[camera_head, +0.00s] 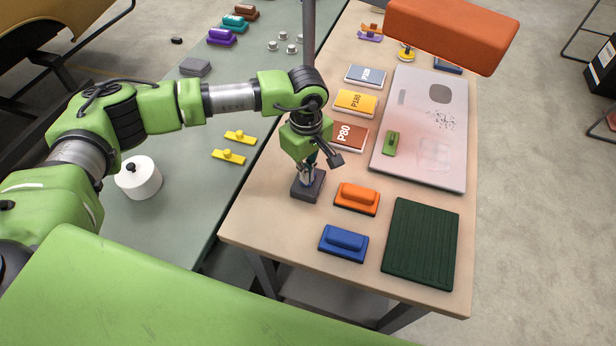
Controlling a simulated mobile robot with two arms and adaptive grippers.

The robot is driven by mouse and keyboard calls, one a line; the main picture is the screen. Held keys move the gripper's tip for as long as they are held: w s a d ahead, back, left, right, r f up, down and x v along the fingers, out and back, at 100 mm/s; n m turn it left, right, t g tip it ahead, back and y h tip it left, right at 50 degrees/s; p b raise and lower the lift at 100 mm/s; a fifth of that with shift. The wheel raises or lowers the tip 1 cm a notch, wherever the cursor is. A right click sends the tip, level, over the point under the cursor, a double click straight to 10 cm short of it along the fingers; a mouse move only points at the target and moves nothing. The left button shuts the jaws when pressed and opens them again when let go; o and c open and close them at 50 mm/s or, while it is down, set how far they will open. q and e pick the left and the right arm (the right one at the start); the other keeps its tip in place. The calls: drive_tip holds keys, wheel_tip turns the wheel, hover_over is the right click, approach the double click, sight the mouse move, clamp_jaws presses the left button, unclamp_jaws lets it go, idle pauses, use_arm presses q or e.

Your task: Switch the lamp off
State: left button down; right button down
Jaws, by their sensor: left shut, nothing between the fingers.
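An orange-red box-shaped head (455,35), which looks like the lamp's shade, hangs over the far right of the wooden table (270,225). Its underside is hidden, and the panel below it has a pinkish tint. A small dark grey box (302,193) stands at the table's left edge; it may be the lamp's switch, but my gripper hides part of its top. My left gripper (309,178) points down at this box with its fingers shut and empty. I cannot tell whether the fingertips touch it. My right gripper is not in view.
A pale metal panel (420,165) with a green block (391,143) lies on the table. Orange (357,197) and blue (344,242) sanding blocks and a dark green ribbed mat (421,244) are near the front. A grey bench (185,190) holds a white canister (138,182). A vertical pole (308,35) stands behind.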

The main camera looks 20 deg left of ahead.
use_arm(q)
drive_tip(key=shift+s+f+b, duration=0.1)
drive_tip(key=shift+f+b, duration=0.3)
drive_tip(key=shift+f, duration=0.05)
drive_tip(key=shift+r+p, duration=0.55)
drive_tip(key=shift+r, duration=0.55)
drive_tip(key=shift+r+p, duration=0.85)
drive_tip(key=shift+r, duration=1.6)
